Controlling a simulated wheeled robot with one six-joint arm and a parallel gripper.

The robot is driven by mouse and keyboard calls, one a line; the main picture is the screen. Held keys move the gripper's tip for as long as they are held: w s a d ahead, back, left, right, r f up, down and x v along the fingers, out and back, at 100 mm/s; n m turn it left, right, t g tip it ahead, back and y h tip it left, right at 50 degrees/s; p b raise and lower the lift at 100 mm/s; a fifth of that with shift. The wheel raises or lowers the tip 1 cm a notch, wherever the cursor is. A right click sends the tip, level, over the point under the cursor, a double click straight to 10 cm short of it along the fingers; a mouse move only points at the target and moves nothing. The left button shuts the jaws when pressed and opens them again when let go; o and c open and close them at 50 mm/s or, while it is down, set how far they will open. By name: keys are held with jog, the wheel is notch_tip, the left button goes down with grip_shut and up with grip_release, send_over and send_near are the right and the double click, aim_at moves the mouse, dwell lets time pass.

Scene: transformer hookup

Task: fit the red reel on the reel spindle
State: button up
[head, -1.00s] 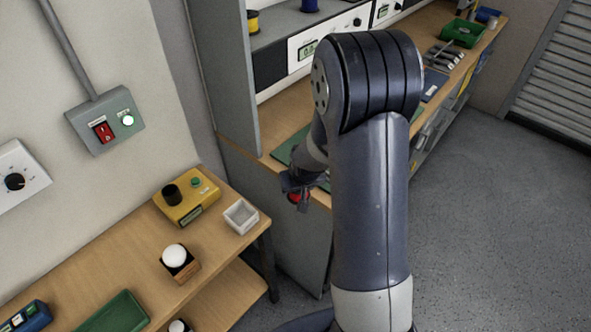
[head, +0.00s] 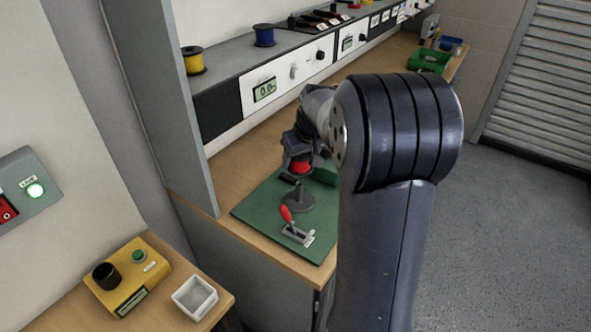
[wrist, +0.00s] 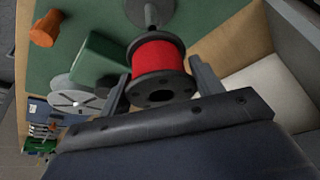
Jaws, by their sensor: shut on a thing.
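The red reel (wrist: 158,62), with dark flanges, is between the two fingers of my gripper (wrist: 160,84) in the wrist view. My gripper is shut on it. In the head view, the reel (head: 301,166) shows as a small red patch under my gripper (head: 299,158), above the green mat. The reel spindle (head: 296,196), a grey post on a round base, stands on the mat just below and in front of the reel. In the wrist view, part of the spindle (wrist: 150,10) shows beyond the reel. The reel appears apart from the spindle.
A red-handled clamp (head: 297,232) is at the front of the green mat (head: 262,208). A green block (wrist: 100,58) and a grey disc (wrist: 78,98) lie beside the reel in the wrist view. A grey upright panel (head: 155,95) bounds the bench at left.

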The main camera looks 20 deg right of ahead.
jog(key=shift+w+r, duration=0.3)
jog(key=shift+w, duration=0.2)
jog(key=b, duration=0.5)
send_over(301, 187)
jog(key=w, duration=0.1)
jog(key=shift+f, duration=3)
jog(key=shift+f+b, duration=2.6)
jog(key=shift+f, duration=1.25)
jog(key=o, duration=1.3)
jog(key=shift+o, duration=0.2)
